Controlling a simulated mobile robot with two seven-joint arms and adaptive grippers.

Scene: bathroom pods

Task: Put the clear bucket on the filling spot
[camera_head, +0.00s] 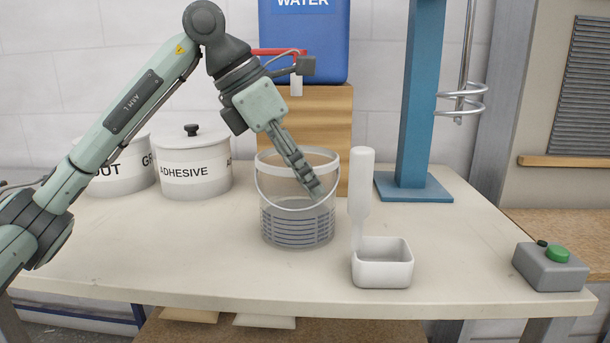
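The clear bucket (298,232) stands upright on the pale worktop, near its middle. It is see-through, with dark level lines around its lower half and a pale bail handle slanting down across its front. My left gripper (318,192) reaches down from the upper left, its narrow fingers overlapping the bucket's upper part. The fingers look edge-on, so I cannot tell whether they are open, shut, or holding the handle or wall. A blue water tank (303,45) with a red tap and pale spout is behind the bucket. No marked filling spot is distinguishable. My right gripper is not in view.
A wooden block (335,115) stands under the tank. An upright white paddle in a white tray (382,270) is close on the bucket's right. A blue stand (410,195), lidded pots (195,180) and a green-button box (548,275) surround it. The front-left worktop is clear.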

